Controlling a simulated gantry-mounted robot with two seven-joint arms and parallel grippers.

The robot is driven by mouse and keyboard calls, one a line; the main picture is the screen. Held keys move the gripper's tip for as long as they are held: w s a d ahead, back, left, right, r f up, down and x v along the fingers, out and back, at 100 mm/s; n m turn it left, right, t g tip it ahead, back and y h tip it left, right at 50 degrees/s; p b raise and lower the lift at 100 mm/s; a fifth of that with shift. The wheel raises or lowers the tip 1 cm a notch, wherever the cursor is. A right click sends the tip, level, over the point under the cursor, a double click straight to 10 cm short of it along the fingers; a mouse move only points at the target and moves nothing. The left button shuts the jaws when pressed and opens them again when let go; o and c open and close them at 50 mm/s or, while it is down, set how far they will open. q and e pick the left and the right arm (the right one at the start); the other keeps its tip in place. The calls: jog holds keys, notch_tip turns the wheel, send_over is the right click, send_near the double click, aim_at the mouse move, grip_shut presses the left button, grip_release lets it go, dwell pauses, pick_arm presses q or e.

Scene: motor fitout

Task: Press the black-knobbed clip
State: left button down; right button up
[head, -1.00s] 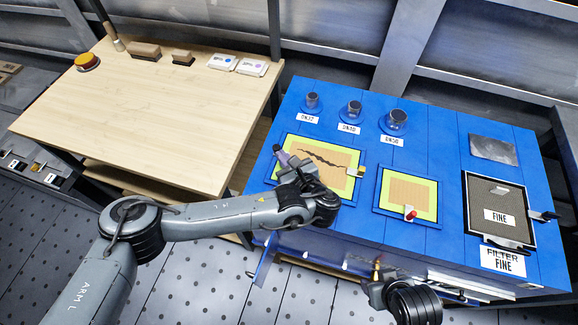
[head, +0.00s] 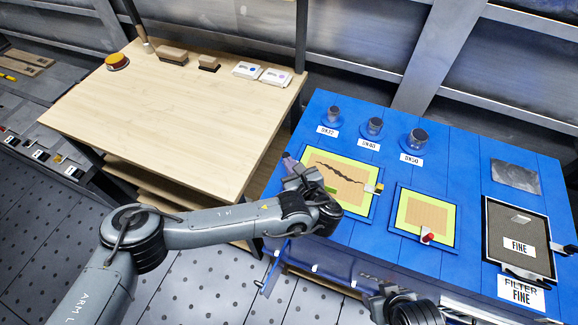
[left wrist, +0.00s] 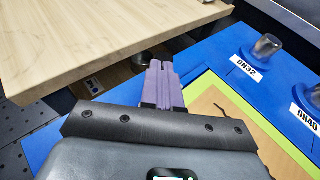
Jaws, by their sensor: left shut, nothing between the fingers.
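A clip with a dark knob (head: 563,248) is at the right edge of the filter frame in the head view; I take it for the black-knobbed clip. My left gripper (head: 287,160) is over the left edge of the blue bench, beside the cracked panel (head: 346,171) and well away from that clip. Its purple fingers (left wrist: 162,86) are shut and empty in the left wrist view. My right gripper (head: 378,293) is low at the bench's front edge, partly hidden by its own wrist, and its jaws are unclear.
The blue bench (head: 455,180) also carries several labelled sockets, including DN50 (head: 418,138).

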pick_arm(q)
jog(key=shift+a, duration=0.1)
jog(key=shift+s+p, duration=0.25)
jog(key=shift+p, duration=0.05)
jog(key=v, duration=0.2)
jog(key=f+p+v, duration=0.1)
jog(key=v, duration=0.3)
jog(key=shift+s+d+p, duration=0.4)
jog(key=shift+d, duration=0.05)
jog(key=p+v, duration=0.1)
jog(key=v, duration=0.5)
jog(key=shift+s+d, duration=0.1)
jog(key=shift+s, duration=0.1)
jog(key=shift+s+r, duration=0.1)
pick_arm(e)
jog(key=v, duration=0.3)
jog(key=shift+r, duration=0.35)
pick_arm(q)
jog(key=shift+d, duration=0.1)
